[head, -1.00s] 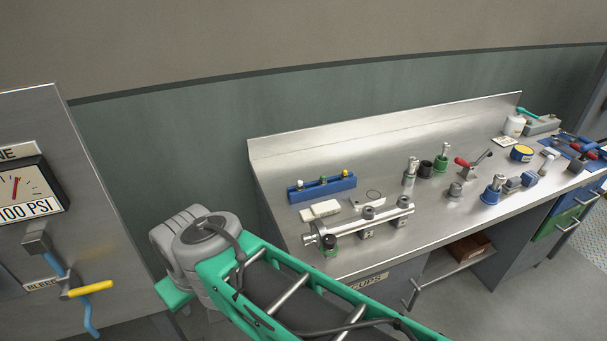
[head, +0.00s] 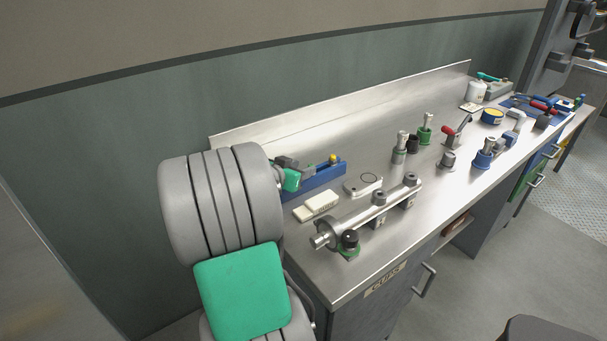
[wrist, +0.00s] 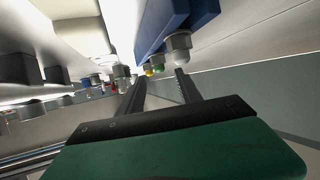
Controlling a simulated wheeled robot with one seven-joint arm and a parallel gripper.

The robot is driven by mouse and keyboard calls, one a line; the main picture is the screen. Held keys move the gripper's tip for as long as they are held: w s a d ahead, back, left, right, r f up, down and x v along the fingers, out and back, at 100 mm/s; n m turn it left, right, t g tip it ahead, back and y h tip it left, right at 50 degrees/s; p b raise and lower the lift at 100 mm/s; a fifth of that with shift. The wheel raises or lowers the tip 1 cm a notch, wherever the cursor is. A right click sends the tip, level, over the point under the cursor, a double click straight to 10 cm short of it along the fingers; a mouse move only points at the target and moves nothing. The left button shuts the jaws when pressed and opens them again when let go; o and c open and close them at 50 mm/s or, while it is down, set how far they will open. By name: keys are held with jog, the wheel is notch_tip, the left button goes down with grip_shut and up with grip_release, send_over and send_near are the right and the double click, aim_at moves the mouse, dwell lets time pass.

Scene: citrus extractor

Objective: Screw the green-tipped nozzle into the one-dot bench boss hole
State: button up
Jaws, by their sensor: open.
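A blue rack (head: 320,183) stands at the bench's back left, partly behind my gripper (head: 305,165). In the wrist view the rack (wrist: 172,20) holds a white-tipped nozzle (wrist: 178,42), the green-tipped nozzle (wrist: 158,64) and a yellow-tipped nozzle (wrist: 148,71) in a row. My gripper (wrist: 160,78) is open and empty. Its fingers point along the row; the green tip appears between the fingertips, and I cannot tell how far off. In the head view only the yellow tip (head: 333,158) shows clearly. I cannot make out which bench boss hole has one dot.
A grey cylindrical fixture (head: 375,207) and white blocks (head: 317,206) lie in front of the rack. A grey boss-like piece (head: 448,160), a red-handled clamp (head: 455,132) and green and blue holders stand farther right. Bare steel lies between them.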

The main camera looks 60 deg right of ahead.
aim_at(311, 165)
jog(key=p+x, duration=0.1)
jog(key=x, duration=0.5)
jog(key=shift+f, duration=0.1)
jog(key=shift+c, duration=0.4)
grip_shut()
